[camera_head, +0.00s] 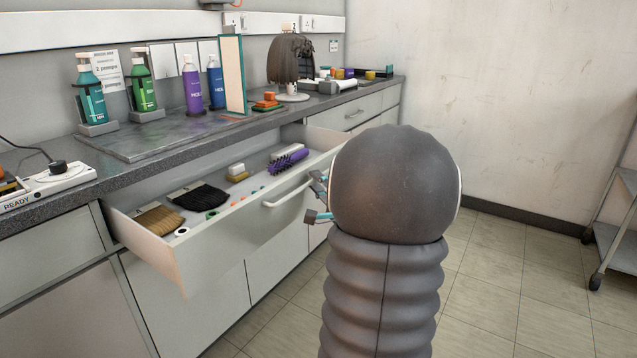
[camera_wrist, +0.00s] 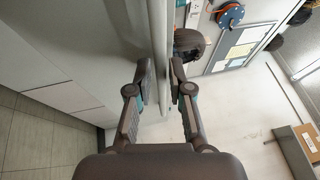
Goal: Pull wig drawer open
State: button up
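The wig drawer (camera_head: 235,240) under the countertop stands pulled out, with brushes and small items inside. Its light bar handle (camera_head: 285,192) is on the front panel. My gripper (camera_head: 316,200) is at the right end of the handle, with its fingers spread apart. In the wrist view my gripper (camera_wrist: 161,82) has a pale bar or edge running between its two fingers, with gaps beside it; firm contact cannot be seen. A brown wig (camera_head: 290,60) sits on a white stand on the counter and also shows in the wrist view (camera_wrist: 188,42). My wrist hides part of the drawer's right side.
Several pump bottles, including a purple one (camera_head: 192,88), and an upright mirror (camera_head: 232,75) stand on the countertop (camera_head: 150,140). The tiled floor (camera_head: 500,270) is clear; a metal cart (camera_head: 612,235) stands at far right.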

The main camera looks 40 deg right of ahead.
jog(key=v, duration=1.2)
dwell(0.6)
